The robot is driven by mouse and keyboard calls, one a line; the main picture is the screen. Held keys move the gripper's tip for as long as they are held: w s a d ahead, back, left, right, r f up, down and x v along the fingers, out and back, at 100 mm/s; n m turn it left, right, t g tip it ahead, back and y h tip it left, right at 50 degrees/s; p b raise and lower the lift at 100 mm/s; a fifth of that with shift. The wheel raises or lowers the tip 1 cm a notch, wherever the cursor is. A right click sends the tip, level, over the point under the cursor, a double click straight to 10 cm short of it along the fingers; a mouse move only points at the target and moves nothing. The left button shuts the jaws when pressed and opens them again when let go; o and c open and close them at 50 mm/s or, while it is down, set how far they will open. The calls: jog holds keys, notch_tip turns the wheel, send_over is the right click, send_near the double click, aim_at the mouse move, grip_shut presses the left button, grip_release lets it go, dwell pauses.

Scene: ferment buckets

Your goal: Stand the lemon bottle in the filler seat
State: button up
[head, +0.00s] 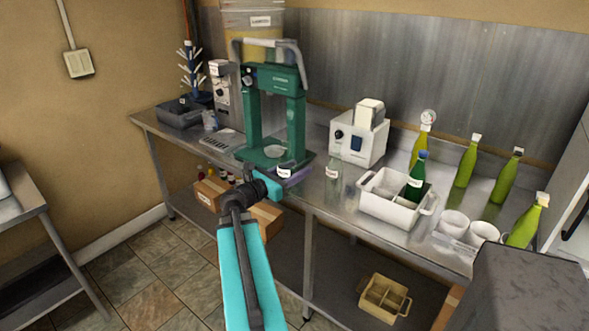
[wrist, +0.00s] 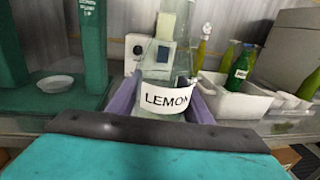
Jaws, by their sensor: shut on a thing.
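The lemon bottle is clear glass with a white label reading LEMON (wrist: 166,99). In the wrist view it stands between the purple fingers of my gripper (wrist: 165,108), which is shut on it. In the head view my gripper (head: 291,178) is at the bench's front edge, just in front of the green filler (head: 252,122), with the bottle's white label (head: 285,171) showing above it. The filler seat, a pale round dish (head: 275,151), lies on the filler's green base and looks empty. It also shows left of the bottle in the wrist view (wrist: 56,84).
Another clear labelled bottle (head: 333,184) stands right of my gripper. Behind it is a white machine (head: 351,144). A white crate (head: 380,204) holds a dark green bottle (head: 416,176). Several yellow-green bottles and white cups (head: 453,223) stand farther right.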

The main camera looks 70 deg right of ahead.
jog(key=w+a+f+n+t, duration=0.2)
jog(key=w+a+t, duration=0.1)
jog(key=w+a, duration=0.65)
jog(key=w+a+f+n+t+h, duration=0.1)
jog(key=w+a+n+t, duration=0.15)
jog(key=w+a, duration=0.65)
jog(key=w+a+f+n+t, duration=0.2)
jog(key=w+a+t, duration=0.2)
jog(key=w+a, duration=0.55)
jog(key=w+a+f+n+t+y, duration=0.1)
jog(key=w+a+t, duration=0.1)
jog(key=a, duration=1)
jog(key=w+a+f+n+t+y, duration=0.1)
jog(key=w+a+f+n+t, duration=0.1)
jog(key=a, duration=1)
jog(key=w+a+f+n+t+y, duration=0.1)
jog(key=w+a+t, duration=0.3)
jog(key=a, duration=0.8)
jog(key=shift+w+a+f+n, duration=0.4)
jog(key=shift+w+f+n, duration=0.05)
jog(key=shift+w+n, duration=0.3)
